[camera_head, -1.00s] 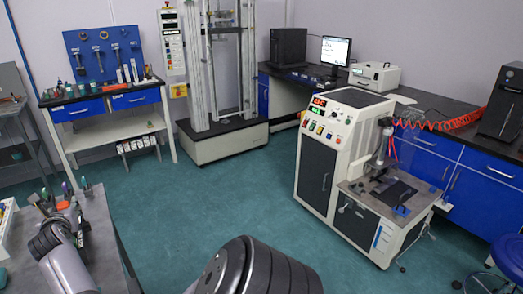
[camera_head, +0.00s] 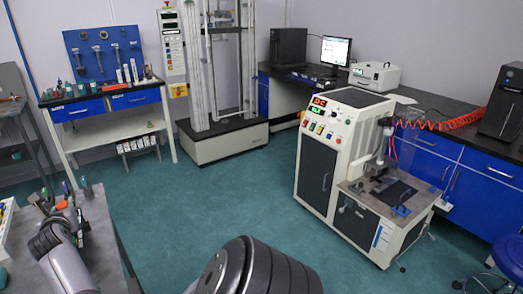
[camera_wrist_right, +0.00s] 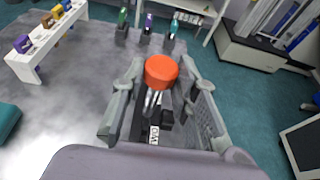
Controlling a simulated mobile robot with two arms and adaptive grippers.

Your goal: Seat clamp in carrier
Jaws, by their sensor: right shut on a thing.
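My right gripper (camera_wrist_right: 163,110) is shut on a clamp with an orange-red round knob (camera_wrist_right: 161,69) and metal parts below it. The clamp's lower part is partly hidden between the fingers. A dark piece with a white printed label (camera_wrist_right: 154,135) shows below the knob; I cannot tell whether it is the carrier or whether the clamp touches it. In the head view my right gripper (camera_head: 75,222) is low over the grey table at the left, small and partly hidden. My left gripper is not in view.
On the grey table (camera_wrist_right: 70,95), green (camera_wrist_right: 122,25), purple (camera_wrist_right: 147,28) and teal (camera_wrist_right: 173,30) handled items stand beyond the gripper. A white rack (camera_wrist_right: 40,48) with coloured pieces is at the left. A cream test machine (camera_head: 330,160) stands across open green floor (camera_head: 200,210).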

